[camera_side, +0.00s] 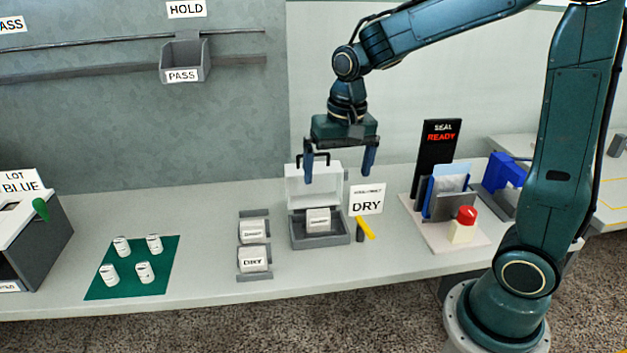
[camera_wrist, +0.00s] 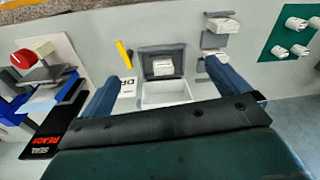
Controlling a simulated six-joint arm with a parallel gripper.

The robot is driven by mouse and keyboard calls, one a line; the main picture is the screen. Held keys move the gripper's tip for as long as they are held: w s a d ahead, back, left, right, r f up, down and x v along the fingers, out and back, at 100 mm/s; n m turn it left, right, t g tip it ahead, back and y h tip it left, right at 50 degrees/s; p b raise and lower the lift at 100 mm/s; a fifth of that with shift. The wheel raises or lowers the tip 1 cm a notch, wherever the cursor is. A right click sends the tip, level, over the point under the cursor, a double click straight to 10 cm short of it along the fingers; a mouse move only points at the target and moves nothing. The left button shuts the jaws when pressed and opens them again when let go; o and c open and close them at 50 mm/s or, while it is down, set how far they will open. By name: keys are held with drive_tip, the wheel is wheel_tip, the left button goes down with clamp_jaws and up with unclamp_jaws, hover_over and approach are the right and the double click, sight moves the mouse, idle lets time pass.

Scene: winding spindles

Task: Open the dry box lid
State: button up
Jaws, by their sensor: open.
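The dry box (camera_side: 320,236) is a grey box on the bench beside the DRY sign (camera_side: 367,200). Its white lid (camera_side: 301,186) stands raised at the back, with a dark handle on its top edge. A white labelled packet (camera_side: 318,220) sits inside. My gripper (camera_side: 338,174) is open and empty above and in front of the raised lid, fingers pointing down. In the wrist view, the box (camera_wrist: 162,60) and the white lid (camera_wrist: 165,93) show between the fingers. The gripper appears apart from the lid.
Two labelled packets (camera_side: 254,258) sit in grey holders left of the box. A yellow-handled tool (camera_side: 365,228) stands close on its right. A green mat (camera_side: 130,284) with several white spindles lies left. A SEAL READY station (camera_side: 436,160) with a red button stands right.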

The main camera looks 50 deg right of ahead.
drive_tip(key=s+a+r+n+t, duration=0.1)
drive_tip(key=s+r+n, duration=0.1)
drive_tip(key=s+r, duration=0.3)
drive_tip(key=shift+s+a+n+t, duration=0.3)
drive_tip(key=shift+s+n+t, duration=0.1)
drive_tip(key=shift+s, duration=0.45)
drive_tip(key=shift+c, duration=0.2)
drive_tip(key=shift+w+d+f, duration=0.1)
drive_tip(key=shift+w, duration=0.15)
drive_tip(key=c, duration=0.7)
drive_tip(key=w, duration=0.2)
drive_tip(key=w+d+m+h, duration=0.1)
drive_tip(key=w, duration=0.1)
drive_tip(key=w+d+m+t+h, duration=0.1)
drive_tip(key=w, duration=0.1)
drive_tip(key=shift+d+f, duration=0.25)
drive_tip(key=shift+f, duration=0.1)
clamp_jaws()
drive_tip(key=w+d+m+t+h, duration=0.1)
drive_tip(key=w+d+m+h, duration=0.1)
drive_tip(key=w, duration=0.5)
drive_tip(key=shift+w+d+m+t+h, duration=0.2)
drive_tip(key=shift+d+m+t+h, duration=0.1)
drive_tip(key=shift+d+h, duration=0.45)
